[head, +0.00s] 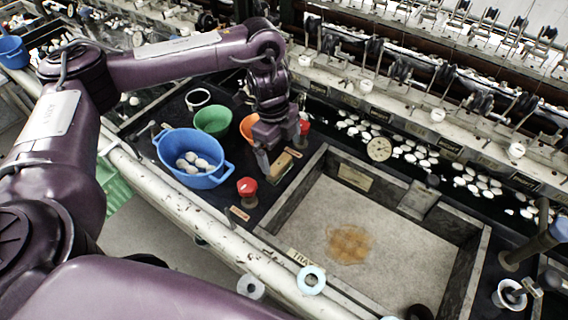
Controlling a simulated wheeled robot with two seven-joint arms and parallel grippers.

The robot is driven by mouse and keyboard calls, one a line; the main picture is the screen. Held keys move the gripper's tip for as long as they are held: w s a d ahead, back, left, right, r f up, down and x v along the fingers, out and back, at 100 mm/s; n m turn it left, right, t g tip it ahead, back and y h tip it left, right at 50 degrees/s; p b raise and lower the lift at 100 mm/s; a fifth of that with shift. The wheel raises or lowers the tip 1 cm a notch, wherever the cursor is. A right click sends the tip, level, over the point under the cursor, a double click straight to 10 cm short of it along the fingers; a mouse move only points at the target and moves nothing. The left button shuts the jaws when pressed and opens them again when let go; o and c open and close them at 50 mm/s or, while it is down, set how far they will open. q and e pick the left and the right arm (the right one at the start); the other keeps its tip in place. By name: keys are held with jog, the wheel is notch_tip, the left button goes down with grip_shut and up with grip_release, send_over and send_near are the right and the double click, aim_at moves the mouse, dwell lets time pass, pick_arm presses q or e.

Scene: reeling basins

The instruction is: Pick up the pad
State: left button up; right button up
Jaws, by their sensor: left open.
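A small tan and dark block (279,166), which looks like the pad, lies on the dark bench strip just left of the square basin. My left gripper (282,156) is over it, pointing down, with its fingers apart. One finger shows at the block's left side and the other is towards its far right. I cannot tell whether the fingers touch the block, and the gripper hides part of it. My right gripper is not in view.
The square basin (400,246) has a brown stain. Reeling machinery lines the back.

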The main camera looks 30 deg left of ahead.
aim_at(279, 163)
pick_arm(q)
jog(key=shift+a+r, duration=0.2)
jog(key=shift+a, duration=0.45)
jog(key=shift+s+a+f, duration=0.1)
jog(key=shift+f, duration=0.1)
jog(key=f, duration=0.2)
jog(key=f+b, duration=0.1)
jog(key=shift+d+f, duration=0.2)
jog(key=shift+f, duration=0.2)
jog(key=shift+w+d+f+p, duration=0.1)
jog(key=shift+w+f+p, duration=0.1)
jog(key=shift+f, duration=0.35)
jog(key=shift+w+f+p, duration=0.1)
jog(key=shift+f+p, duration=0.1)
jog(key=shift+f, duration=0.85)
jog(key=c, duration=1)
jog(key=shift+c, duration=0.2)
jog(key=shift+r, duration=0.1)
